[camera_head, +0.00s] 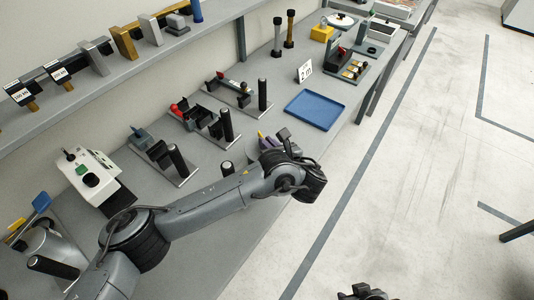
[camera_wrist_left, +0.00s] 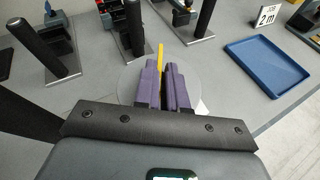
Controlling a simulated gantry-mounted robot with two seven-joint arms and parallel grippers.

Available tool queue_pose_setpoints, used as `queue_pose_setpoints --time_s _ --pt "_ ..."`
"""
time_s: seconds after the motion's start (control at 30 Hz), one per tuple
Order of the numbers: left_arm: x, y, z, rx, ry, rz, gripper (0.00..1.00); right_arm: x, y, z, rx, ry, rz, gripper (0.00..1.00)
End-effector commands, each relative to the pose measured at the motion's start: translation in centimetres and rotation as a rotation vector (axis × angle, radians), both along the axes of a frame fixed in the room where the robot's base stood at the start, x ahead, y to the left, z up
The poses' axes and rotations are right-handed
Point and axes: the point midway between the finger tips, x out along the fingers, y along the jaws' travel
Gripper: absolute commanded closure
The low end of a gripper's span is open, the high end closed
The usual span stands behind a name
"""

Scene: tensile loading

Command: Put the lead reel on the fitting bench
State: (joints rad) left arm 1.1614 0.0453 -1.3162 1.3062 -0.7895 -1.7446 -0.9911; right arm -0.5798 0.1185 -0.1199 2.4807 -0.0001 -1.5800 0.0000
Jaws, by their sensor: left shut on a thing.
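The lead reel appears to be the pale grey round disc (camera_wrist_left: 128,84) with a thin yellow part, under and between my left gripper's purple fingers. Its edge also shows beside the gripper in the head view (camera_head: 253,158). My left gripper (camera_wrist_left: 161,75) is shut on it; the fingers hide much of it. In the head view the left gripper (camera_head: 267,141) is over the front part of the grey bench (camera_head: 203,158). I cannot tell whether the reel touches the bench top. A dark part at the bottom edge may be my right gripper (camera_head: 362,293); its fingers are not clear.
A blue tray (camera_head: 314,110) lies right of the left gripper, beside a "2 m" card (camera_head: 304,71). Several fixtures with black posts (camera_head: 228,125) stand behind and left of the gripper. A white device (camera_head: 91,180) is at the left. The floor at right is open.

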Motion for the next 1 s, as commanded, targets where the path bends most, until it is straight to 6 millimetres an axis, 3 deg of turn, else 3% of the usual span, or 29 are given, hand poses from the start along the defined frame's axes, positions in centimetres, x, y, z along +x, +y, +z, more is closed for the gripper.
queue_pose_setpoints --time_s 0.17,0.5,0.9,0.93,1.0 --pt "0.2 0.2 -0.2 0.000 -0.003 0.000 1.00 0.0 0.0 -0.1 0.000 0.000 0.000 0.57" --pt "0.1 0.2 -3.7 0.002 -0.003 0.001 1.00 0.0 0.0 -1.1 -0.003 0.001 0.001 0.57" --pt "0.1 0.2 -4.1 0.000 -0.004 0.001 1.00 0.0 -0.1 -1.2 -0.003 0.001 0.002 0.57" --pt "0.1 0.2 -4.2 0.000 0.000 0.000 0.85 0.0 -0.1 -1.1 -0.003 0.001 0.002 0.57" --pt "0.1 0.2 -4.2 0.000 0.000 0.000 0.74 0.0 -0.1 -1.1 -0.003 0.002 0.002 0.57"
